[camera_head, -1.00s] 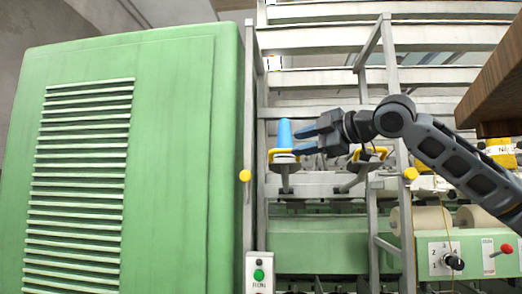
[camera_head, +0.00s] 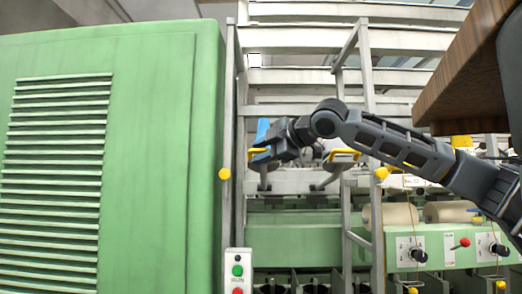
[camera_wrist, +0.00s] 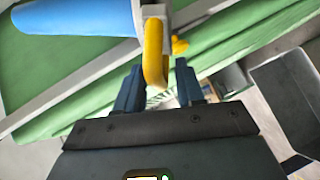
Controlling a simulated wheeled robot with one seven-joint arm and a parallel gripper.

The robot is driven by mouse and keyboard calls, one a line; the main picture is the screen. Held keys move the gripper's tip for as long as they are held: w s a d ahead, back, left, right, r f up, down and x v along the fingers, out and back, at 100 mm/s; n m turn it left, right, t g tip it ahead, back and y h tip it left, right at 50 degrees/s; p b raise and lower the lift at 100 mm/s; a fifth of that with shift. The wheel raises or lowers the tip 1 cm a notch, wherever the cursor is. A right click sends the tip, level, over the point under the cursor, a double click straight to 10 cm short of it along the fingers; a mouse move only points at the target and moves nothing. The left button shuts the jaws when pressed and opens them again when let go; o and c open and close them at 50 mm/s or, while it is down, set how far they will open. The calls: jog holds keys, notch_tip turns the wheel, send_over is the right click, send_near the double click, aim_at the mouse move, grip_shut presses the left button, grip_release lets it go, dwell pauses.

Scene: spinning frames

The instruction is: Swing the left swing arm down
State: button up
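The left swing arm has a yellow handle (camera_head: 257,151) and carries a blue cone (camera_head: 263,129), partly hidden behind my gripper in the head view. In the wrist view, the yellow handle loop (camera_wrist: 155,58) hangs at the top middle, with the blue cone (camera_wrist: 75,17) to its left. My gripper (camera_wrist: 158,82) is open, its two dark fingers apart with the lower end of the handle seen between them. I cannot tell whether either finger touches it. In the head view my gripper (camera_head: 260,156) points left at the handle. A second swing arm's yellow handle (camera_head: 343,154) is to the right.
A large green cabinet (camera_head: 150,190) fills the left. Grey upright posts (camera_head: 229,130) frame the swing arms, one with a yellow knob (camera_head: 224,174). A brown wooden board (camera_head: 465,75) is at the upper right. A panel with red and green buttons (camera_head: 237,270) stands below.

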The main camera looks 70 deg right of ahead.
jog(key=shift+w, duration=0.1)
grip_shut()
dwell(0.3)
